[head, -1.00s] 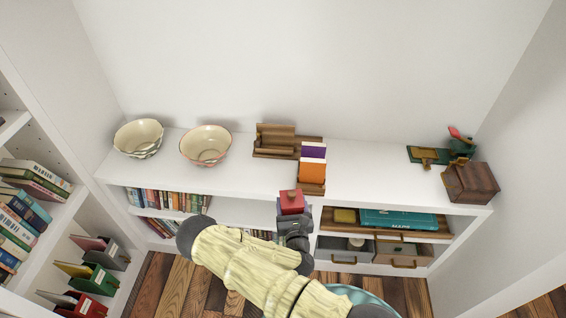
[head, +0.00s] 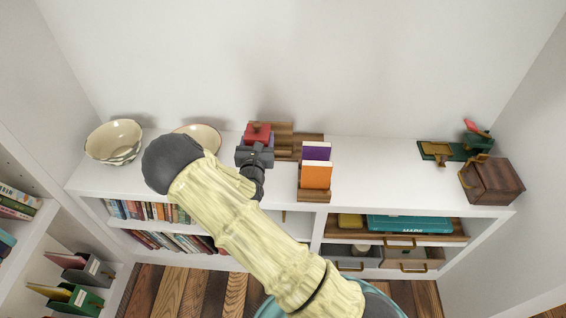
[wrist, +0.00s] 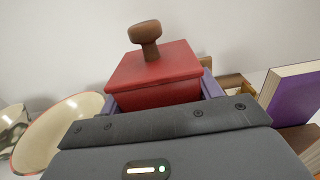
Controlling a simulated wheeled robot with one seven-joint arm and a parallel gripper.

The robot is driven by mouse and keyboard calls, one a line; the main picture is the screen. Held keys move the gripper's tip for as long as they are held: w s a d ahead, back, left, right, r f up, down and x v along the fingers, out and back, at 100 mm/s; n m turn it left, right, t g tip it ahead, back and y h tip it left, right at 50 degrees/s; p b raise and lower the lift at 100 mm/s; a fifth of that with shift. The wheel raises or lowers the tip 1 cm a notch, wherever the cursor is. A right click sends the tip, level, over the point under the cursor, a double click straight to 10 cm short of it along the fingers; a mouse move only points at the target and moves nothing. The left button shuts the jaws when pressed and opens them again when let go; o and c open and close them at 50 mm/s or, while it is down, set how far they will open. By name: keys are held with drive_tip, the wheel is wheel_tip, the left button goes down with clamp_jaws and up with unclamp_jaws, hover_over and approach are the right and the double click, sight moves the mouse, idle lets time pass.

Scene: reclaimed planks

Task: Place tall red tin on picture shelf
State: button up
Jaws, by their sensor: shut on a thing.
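The red tin (head: 258,130) with a brown knob on its lid is in my gripper (head: 256,143). In the wrist view the tin (wrist: 155,80) looks upright, with a purple finger on each side of it; its lower part is hidden by my gripper. A small wooden stand with a ledge (head: 284,136), probably the picture shelf, is at the back of the white cabinet top. My gripper and the tin overlap its left part in the head view. I cannot tell whether the tin touches it.
A purple and an orange book (head: 316,175) stand in a wooden holder just right of my gripper. A cream bowl (head: 205,136) is close on the left, partly hidden by my arm, with stacked bowls (head: 114,140) farther left. The white top (head: 375,175) is clear toward the wooden box (head: 492,181).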

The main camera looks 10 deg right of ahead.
drive_tip(key=shift+w+r, duration=0.4)
drive_tip(key=shift+w, duration=0.2)
drive_tip(key=shift+a, duration=0.15)
drive_tip(key=shift+s+a, duration=0.1)
drive_tip(key=shift+s, duration=0.25)
drive_tip(key=shift+f, duration=0.15)
drive_tip(key=shift+w+f, duration=0.1)
drive_tip(key=shift+f, duration=2.85)
drive_tip(key=shift+f, duration=1.85)
drive_tip(key=shift+f, duration=0.1)
drive_tip(key=o, duration=1.7)
drive_tip(key=shift+f, duration=0.1)
drive_tip(key=shift+c, duration=0.2)
